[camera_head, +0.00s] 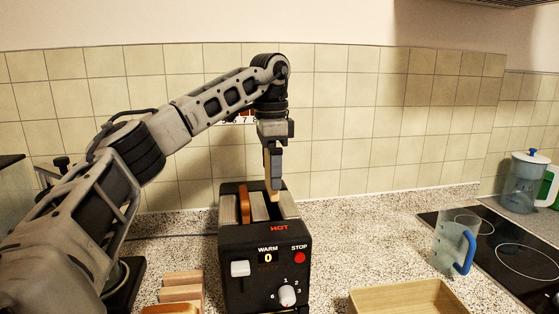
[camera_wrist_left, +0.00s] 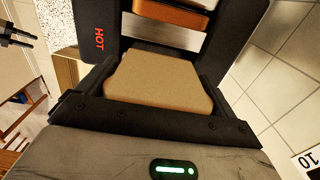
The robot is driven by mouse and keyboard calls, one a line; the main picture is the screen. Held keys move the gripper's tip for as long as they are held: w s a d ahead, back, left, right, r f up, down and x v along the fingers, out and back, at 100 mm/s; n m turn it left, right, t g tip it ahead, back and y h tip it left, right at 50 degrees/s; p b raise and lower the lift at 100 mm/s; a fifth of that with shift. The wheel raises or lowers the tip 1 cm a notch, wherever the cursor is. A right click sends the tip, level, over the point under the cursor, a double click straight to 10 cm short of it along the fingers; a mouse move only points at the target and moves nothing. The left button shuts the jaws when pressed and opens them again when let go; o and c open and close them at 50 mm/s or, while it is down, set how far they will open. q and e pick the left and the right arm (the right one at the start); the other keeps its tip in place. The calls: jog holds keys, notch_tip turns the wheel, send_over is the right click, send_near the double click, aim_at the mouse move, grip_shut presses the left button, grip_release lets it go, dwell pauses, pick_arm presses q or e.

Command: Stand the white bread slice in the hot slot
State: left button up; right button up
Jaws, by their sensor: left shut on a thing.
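My left gripper (camera_head: 274,178) points down over the HOT side and is shut on a pale tan bread slice (camera_wrist_left: 158,78). In the head view the slice (camera_head: 274,194) shows as a narrow upright edge at the right slot. I cannot tell how far its lower edge is inside. An orange-brown slice (camera_head: 245,205) stands in the toaster to the left; it also shows in the left wrist view (camera_wrist_left: 170,14).
Several brownish slices or blocks (camera_head: 182,291) are at the toaster's left. A wooden tray (camera_head: 408,297) is at the front right. A clear blue-handled jug (camera_head: 452,243) stands by the black hob (camera_head: 515,252).

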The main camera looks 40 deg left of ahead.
pick_arm(q)
jog(key=shift+s+f, duration=0.15)
jog(key=shift+f, duration=2.15)
jog(key=shift+f+b, duration=0.6)
jog(key=shift+f, duration=0.5)
jog(key=shift+f+b, duration=0.4)
jog(key=shift+f, duration=0.55)
pick_arm(e)
jog(key=shift+w+a+f, duration=0.15)
jog(key=shift+a+f, duration=0.15)
jog(key=shift+f, duration=0.15)
pick_arm(q)
jog(key=o, duration=0.4)
